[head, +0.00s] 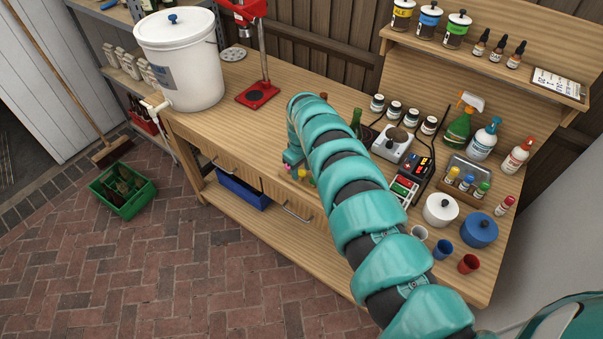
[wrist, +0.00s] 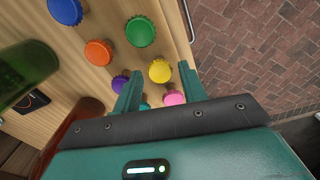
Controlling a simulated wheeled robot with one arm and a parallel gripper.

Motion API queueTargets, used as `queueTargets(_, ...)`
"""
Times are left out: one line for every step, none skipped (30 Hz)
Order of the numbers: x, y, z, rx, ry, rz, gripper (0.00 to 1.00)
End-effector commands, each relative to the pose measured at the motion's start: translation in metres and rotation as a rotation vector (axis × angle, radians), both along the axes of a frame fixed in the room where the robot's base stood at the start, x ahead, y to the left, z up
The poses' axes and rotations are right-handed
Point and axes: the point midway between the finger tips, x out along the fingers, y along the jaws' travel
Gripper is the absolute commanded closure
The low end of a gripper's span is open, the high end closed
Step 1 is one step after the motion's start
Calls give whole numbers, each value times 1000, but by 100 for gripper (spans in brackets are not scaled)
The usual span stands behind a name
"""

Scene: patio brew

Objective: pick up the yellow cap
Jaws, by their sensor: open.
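The yellow cap (wrist: 160,71) lies on the wooden bench top in the wrist view, near the bench's edge. My gripper (wrist: 160,68) is open, with one teal finger to the left of the cap and one to the right. The cap appears in line with the gap between the fingertips. I cannot tell whether the fingertips are down at its height. In the head view my arm curves over the bench and hides most of the gripper. Small caps show there beside it, too small to tell apart surely.
Around the yellow cap lie green (wrist: 140,31), orange (wrist: 98,52), purple (wrist: 120,84), pink (wrist: 174,97) and blue (wrist: 65,10) caps. A green bottle (wrist: 22,68) and a brown bottle (wrist: 78,118) stand at left. A white bucket (head: 182,65) and red press (head: 258,95) stand farther along.

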Motion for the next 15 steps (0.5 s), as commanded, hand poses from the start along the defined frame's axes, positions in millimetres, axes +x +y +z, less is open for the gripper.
queueTargets(0, 0, -1, 0, 0, 0, 58)
queueTargets(0, 0, -2, 0, 0, 0, 58)
queueTargets(0, 0, -2, 0, 0, -1, 58)
queueTargets(0, 0, -2, 0, 0, -1, 58)
queueTargets(0, 0, -2, 0, 0, -1, 58)
queueTargets(0, 0, -2, 0, 0, -1, 58)
queueTargets(0, 0, -2, 0, 0, -1, 58)
queueTargets(0, 0, -2, 0, 0, 0, 58)
queueTargets(0, 0, -2, 0, 0, 0, 58)
queueTargets(0, 0, -2, 0, 0, 0, 58)
queueTargets(0, 0, -2, 0, 0, 0, 58)
queueTargets(0, 0, -2, 0, 0, 0, 62)
queueTargets(0, 0, -2, 0, 0, 0, 68)
queueTargets(0, 0, -2, 0, 0, 0, 74)
queueTargets(0, 0, -2, 0, 0, 0, 82)
